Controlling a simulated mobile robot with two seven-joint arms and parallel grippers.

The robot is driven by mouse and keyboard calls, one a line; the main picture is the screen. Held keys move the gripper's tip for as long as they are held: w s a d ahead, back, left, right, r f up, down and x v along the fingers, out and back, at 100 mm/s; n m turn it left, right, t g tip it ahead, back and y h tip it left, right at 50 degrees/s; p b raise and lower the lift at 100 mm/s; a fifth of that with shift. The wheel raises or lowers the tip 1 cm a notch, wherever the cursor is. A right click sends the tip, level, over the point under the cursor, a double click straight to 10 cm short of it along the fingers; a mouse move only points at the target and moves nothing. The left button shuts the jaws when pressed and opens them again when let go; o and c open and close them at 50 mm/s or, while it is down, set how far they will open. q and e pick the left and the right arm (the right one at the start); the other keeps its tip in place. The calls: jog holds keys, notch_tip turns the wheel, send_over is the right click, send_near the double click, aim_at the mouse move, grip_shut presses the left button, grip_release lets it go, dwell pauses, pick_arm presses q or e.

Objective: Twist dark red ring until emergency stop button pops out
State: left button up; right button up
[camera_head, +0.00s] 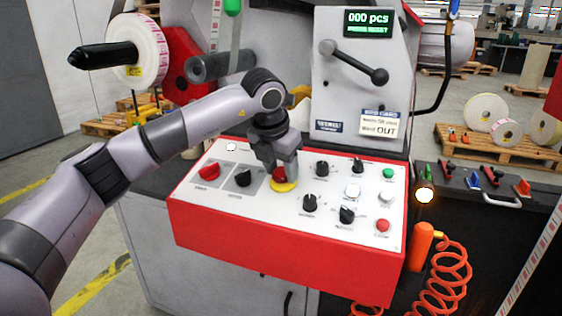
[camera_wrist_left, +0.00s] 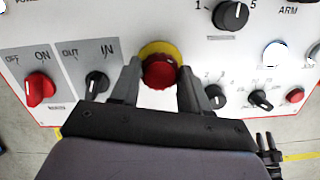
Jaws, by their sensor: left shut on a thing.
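The emergency stop button with its dark red ring (camera_wrist_left: 159,73) stands on a yellow disc on the sloped control panel; it also shows in the head view (camera_head: 279,175), partly hidden by the gripper. The yellow disc (camera_head: 284,187) lies flat on the panel. My left gripper (camera_head: 282,170) comes down from above with its fingers on either side of the red ring, shut on it. In the left wrist view the two fingers (camera_wrist_left: 156,85) flank the ring. Whether the button is pressed in or out cannot be told.
The white panel (camera_head: 270,205) has a red rotary switch (camera_head: 209,171) and a black knob (camera_head: 242,178) left of the button. Several black knobs and a red button (camera_head: 382,225) sit to the right. A lever (camera_head: 355,62) is above. An orange coiled hose (camera_head: 448,270) hangs at right.

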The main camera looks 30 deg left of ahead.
pick_arm(q)
jog(key=shift+m, duration=0.6)
jog(key=o, duration=1.1)
jog(key=shift+c, duration=0.2)
jog(key=v, duration=0.7)
jog(key=shift+p, duration=0.45)
